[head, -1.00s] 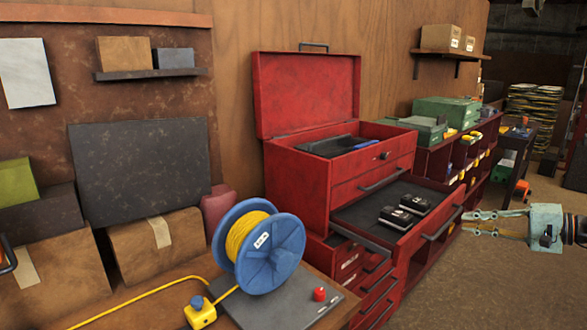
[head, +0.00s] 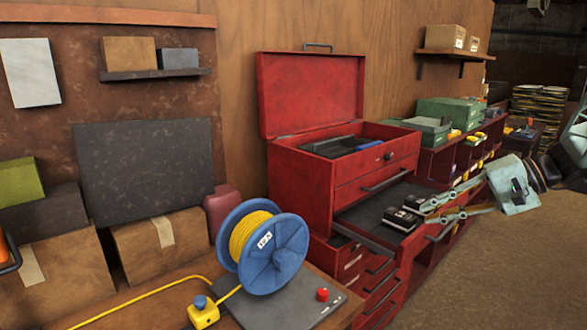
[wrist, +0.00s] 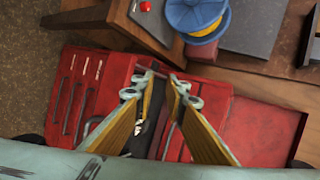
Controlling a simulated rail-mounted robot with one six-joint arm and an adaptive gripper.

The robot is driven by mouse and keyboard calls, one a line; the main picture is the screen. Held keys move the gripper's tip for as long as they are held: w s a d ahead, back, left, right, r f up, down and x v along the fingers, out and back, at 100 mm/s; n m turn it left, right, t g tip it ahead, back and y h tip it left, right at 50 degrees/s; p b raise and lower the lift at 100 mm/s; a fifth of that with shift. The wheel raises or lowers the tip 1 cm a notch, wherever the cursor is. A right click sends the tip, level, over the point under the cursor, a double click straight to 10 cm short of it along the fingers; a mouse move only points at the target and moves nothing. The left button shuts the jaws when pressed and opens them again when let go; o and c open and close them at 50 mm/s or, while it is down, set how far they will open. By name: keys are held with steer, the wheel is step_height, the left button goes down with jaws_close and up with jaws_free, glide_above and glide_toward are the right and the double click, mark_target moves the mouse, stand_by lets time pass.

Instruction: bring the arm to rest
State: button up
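My gripper (head: 425,214) is open and reaches in from the right, with its fingertips over the right part of the open top drawer (head: 372,207) of the red tool chest. Two black packs with white labels lie in that drawer: the near pack (head: 403,219) is close to the fingertips, and the far pack (head: 415,203) is partly behind the upper finger. In the wrist view the two fingers (wrist: 165,82) stand apart with a gap between them. A dark pack with a white mark (wrist: 140,126) shows partly behind the left finger there. I cannot tell if the fingers touch anything.
The red tool chest (head: 300,190) stands with its lid up. A blue reel with yellow cable (head: 272,268) sits on the bench to its left. Shelving with green cases (head: 447,108) lies behind the gripper. The floor (head: 510,270) at the lower right is clear.

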steer(key=s+a+r+n+g+h, duration=0.2)
steer(key=s+a+r, duration=0.1)
steer(key=s+a, duration=0.6)
steer(key=s+a+r+n+g+h, duration=0.1)
steer(key=s+a+r+h, duration=0.15)
steer(key=s+a, duration=0.65)
steer(key=s+d+n+t+h, duration=0.1)
steer(key=s+h, duration=0.4)
steer(key=s, duration=2.1)
steer(key=shift+s+d+r+n+t+h, duration=0.2)
steer(key=shift+r+n+t+h, duration=0.3)
steer(key=shift+n, duration=0.5)
steer(key=shift+f, duration=0.1)
steer(key=shift+f+b, duration=1.3)
steer(key=shift+b, duration=0.05)
steer(key=shift+r, duration=0.15)
